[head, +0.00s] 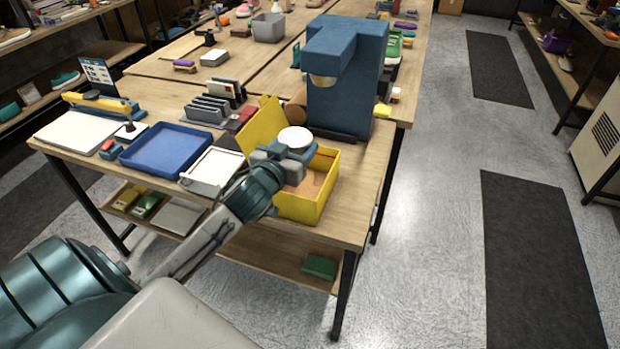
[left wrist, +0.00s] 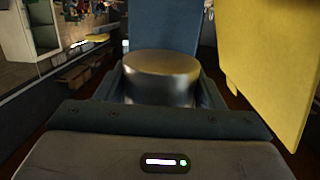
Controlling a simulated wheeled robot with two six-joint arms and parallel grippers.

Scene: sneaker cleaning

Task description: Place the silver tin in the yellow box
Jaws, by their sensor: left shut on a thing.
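The silver tin (head: 295,138) is a short round tin with a pale top. My left gripper (head: 290,152) is shut on it and holds it above the yellow box (head: 305,207). In the left wrist view the tin (left wrist: 162,78) sits between the two fingers of the left gripper (left wrist: 165,92). The yellow box is open, with its lid raised at the back left; the lid also shows in the left wrist view (left wrist: 280,60). Part of the box's inside is hidden by my gripper. My right gripper is in neither view.
A tall blue machine (head: 345,75) stands just behind the box. A blue tray (head: 167,150) and a white tray (head: 212,170) lie to the left. A rack with grey slots (head: 210,110) stands behind the trays. The table's front edge is close to the box.

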